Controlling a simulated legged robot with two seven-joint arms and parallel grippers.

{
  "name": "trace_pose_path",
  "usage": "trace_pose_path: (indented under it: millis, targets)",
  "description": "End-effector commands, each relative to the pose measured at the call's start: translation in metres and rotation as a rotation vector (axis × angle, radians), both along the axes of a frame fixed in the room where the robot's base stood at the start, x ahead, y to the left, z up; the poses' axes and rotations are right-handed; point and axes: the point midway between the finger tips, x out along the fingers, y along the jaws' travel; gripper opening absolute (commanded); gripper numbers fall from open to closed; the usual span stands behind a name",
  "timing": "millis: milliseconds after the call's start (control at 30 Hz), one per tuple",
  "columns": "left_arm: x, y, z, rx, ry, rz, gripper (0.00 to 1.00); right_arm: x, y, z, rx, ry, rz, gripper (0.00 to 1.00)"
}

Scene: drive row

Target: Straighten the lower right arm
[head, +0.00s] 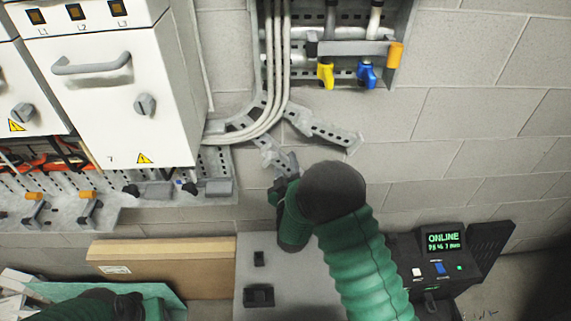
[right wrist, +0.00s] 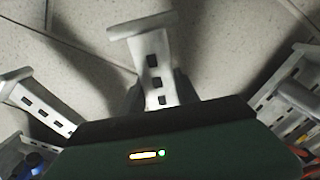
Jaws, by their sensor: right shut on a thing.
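A grey slotted metal arm (head: 278,157) runs down and to the right from the branching cable tray on the wall. Its lower end meets my right gripper (head: 282,187), partly hidden by my dark wrist and green sleeve. In the right wrist view the slotted arm (right wrist: 153,65) stands between the dark fingers, which are shut on it. Its flanged end points up in that picture. A second slotted arm (head: 330,132) reaches out to the right, above the gripper. My left arm shows at the bottom left of the head view; its fingers cannot be made out.
White cables (head: 275,75) come down over the tray. A white cabinet (head: 110,85) stands left, with a cardboard box (head: 165,265) below. A console reading ONLINE (head: 443,241) is at the lower right.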

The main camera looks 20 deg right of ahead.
Motion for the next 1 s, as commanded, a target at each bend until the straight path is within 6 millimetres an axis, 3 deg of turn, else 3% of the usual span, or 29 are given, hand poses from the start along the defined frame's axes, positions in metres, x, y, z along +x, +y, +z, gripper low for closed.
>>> trace_pose_path:
  millis: [167, 200, 333, 733, 867, 1000]
  targets:
    - [0.000, 0.000, 0.000, 0.000, 0.000, 0.000, 0.36, 0.000, 0.000, -0.001, -0.005, 0.004, 0.001, 0.00]
    - [0.000, 0.000, 0.000, 0.000, 0.000, 0.000, 0.36, 0.000, 0.000, -0.001, -0.005, 0.004, 0.001, 0.41]
    - [0.000, 0.000, 0.000, 0.000, 0.000, 0.000, 0.36, 0.000, 0.000, -0.001, -0.003, 0.002, 0.000, 0.58]
    - [0.000, 0.000, -0.001, 0.000, 0.000, 0.000, 0.36, -0.008, 0.003, -0.001, -0.001, 0.003, 0.001, 0.59]
    - [0.000, 0.000, -0.004, 0.000, 0.000, 0.000, 0.36, -0.034, 0.010, -0.002, -0.001, 0.003, 0.003, 0.59]
    - [0.000, 0.000, -0.009, 0.000, 0.000, 0.000, 0.36, -0.074, 0.022, -0.003, -0.002, 0.005, 0.003, 0.59]
